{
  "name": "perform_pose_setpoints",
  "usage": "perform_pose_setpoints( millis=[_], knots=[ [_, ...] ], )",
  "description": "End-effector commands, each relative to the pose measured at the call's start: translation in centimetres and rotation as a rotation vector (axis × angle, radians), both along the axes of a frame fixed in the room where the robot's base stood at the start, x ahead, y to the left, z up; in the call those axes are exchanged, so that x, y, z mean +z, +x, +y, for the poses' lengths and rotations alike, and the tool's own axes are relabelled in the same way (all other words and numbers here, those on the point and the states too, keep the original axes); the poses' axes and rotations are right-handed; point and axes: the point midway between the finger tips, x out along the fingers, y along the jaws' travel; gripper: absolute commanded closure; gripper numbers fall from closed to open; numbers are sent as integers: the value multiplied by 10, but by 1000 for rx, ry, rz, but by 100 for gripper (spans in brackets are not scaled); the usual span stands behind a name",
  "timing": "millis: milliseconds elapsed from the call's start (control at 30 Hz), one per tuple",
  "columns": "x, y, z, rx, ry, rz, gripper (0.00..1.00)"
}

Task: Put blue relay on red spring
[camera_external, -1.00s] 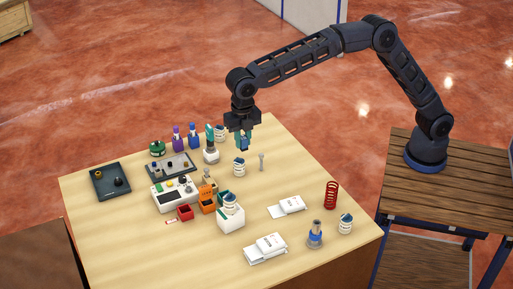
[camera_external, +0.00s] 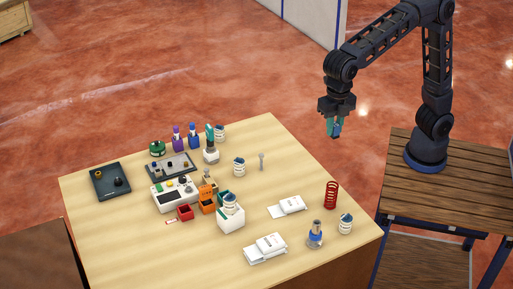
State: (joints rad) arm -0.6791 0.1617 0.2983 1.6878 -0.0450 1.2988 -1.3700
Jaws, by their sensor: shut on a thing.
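My gripper (camera_external: 334,121) is high above the floor, off the right side of the table's far edge. It is shut on a small blue and teal piece, the blue relay (camera_external: 337,130), which hangs below the fingers. The red spring (camera_external: 331,195) stands upright near the table's right edge, apart from the gripper and lower in the picture. Nothing is seen resting on top of the spring.
The wooden table (camera_external: 110,235) holds several parts. A white striped cylinder (camera_external: 345,224) and a grey-blue piece (camera_external: 315,235) stand near the spring. A dark tray (camera_external: 111,181) and orange bins (camera_external: 207,204) are further left.

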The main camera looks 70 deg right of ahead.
Motion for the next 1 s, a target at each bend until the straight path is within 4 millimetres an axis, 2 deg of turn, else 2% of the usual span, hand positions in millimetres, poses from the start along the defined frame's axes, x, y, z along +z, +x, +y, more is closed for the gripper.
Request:
perform_pose_setpoints(
  millis=[133,267,800,1000],
  knots=[
    [1,-15,-5,1,-3,-3,100],
    [-12,-18,-5,0,-4,-1,100],
    [-126,-17,-5,1,-4,-1,100],
    [-151,-17,-5,0,-3,-3,100]
  ],
)
